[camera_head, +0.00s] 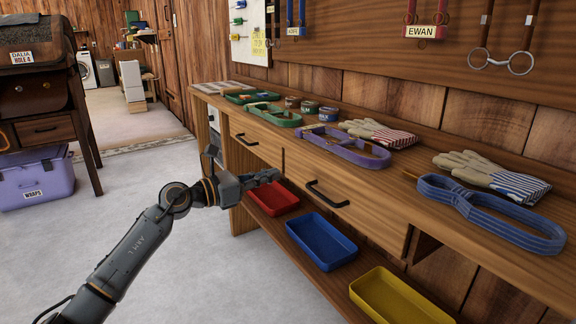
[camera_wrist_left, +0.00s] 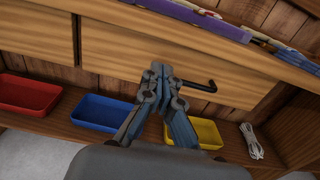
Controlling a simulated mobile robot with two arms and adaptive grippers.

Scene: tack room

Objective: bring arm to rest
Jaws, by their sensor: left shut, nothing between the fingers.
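My left arm (camera_head: 137,244) comes in from the lower left in the head view. Its gripper (camera_head: 270,176) is in front of the wooden bench's drawers, below the bench top and left of a black drawer handle (camera_head: 327,194). In the left wrist view the gripper (camera_wrist_left: 160,70) has its fingers together, with nothing between them. There the tips overlap the drawer front beside the handle (camera_wrist_left: 199,84); I cannot tell whether they touch it. My right gripper is not in view.
The bench top (camera_head: 416,165) holds halters, gloves and small tins. A shelf below bears red (camera_head: 274,198), blue (camera_head: 321,241) and yellow (camera_head: 400,298) trays. White cord (camera_wrist_left: 251,140) lies beside the yellow tray. A purple box (camera_head: 36,178) stands left; the grey floor between is clear.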

